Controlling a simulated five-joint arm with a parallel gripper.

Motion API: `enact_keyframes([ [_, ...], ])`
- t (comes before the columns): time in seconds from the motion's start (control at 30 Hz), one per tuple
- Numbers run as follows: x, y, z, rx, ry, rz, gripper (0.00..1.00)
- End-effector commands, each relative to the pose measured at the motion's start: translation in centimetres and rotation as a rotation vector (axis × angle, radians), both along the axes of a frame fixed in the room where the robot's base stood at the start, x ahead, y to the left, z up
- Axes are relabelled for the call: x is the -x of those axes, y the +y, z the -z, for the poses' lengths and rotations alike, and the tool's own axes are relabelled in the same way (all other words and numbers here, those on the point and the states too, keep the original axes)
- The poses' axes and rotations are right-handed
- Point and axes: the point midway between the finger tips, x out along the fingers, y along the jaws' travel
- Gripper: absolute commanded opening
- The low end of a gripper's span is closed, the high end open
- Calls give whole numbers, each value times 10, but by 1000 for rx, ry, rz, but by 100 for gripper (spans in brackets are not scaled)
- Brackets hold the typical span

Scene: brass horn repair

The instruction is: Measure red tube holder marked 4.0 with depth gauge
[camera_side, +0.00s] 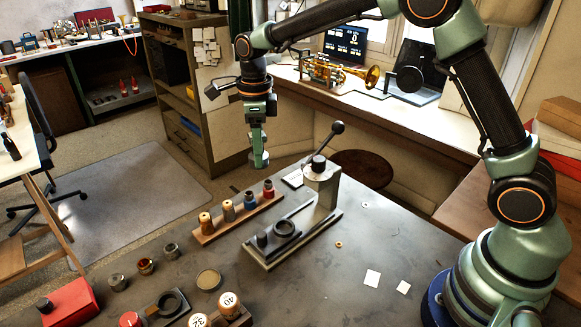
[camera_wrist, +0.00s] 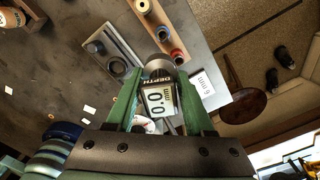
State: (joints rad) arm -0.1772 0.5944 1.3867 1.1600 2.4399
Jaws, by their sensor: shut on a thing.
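My gripper (camera_wrist: 160,105) is shut on the depth gauge (camera_wrist: 158,98), whose display reads 0.0 and whose label says DEPTH. In the side view my gripper (camera_side: 258,158) hangs above the far part of the table, and the gauge is hard to make out there. A wooden rack (camera_side: 212,236) below holds several coloured pieces in a row. A red piece (camera_side: 268,188) stands at its right end, next to a blue one (camera_side: 250,199). The red piece also shows in the wrist view (camera_wrist: 179,59), just beyond the gauge's round end. No 4.0 mark is legible on it.
A lever press (camera_side: 320,172) with a dark base stands right of the rack. Round knobs marked 40 (camera_side: 228,301) and 32 (camera_side: 199,321), several metal rings and a red box (camera_side: 70,302) lie nearer the front. The grey table's right middle is mostly clear.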

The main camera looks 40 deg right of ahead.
Motion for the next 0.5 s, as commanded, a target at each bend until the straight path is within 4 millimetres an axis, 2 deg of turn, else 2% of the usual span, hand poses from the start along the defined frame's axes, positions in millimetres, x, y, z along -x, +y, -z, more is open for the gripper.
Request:
enact_keyframes([
  [0.03,-7,-13,5,0,0,25,0],
  [0.1,-14,-24,9,0,0,46,0],
  [0.2,-19,-35,13,0,-1,64,0],
  [0.5,-21,-39,14,0,-1,71,0],
])
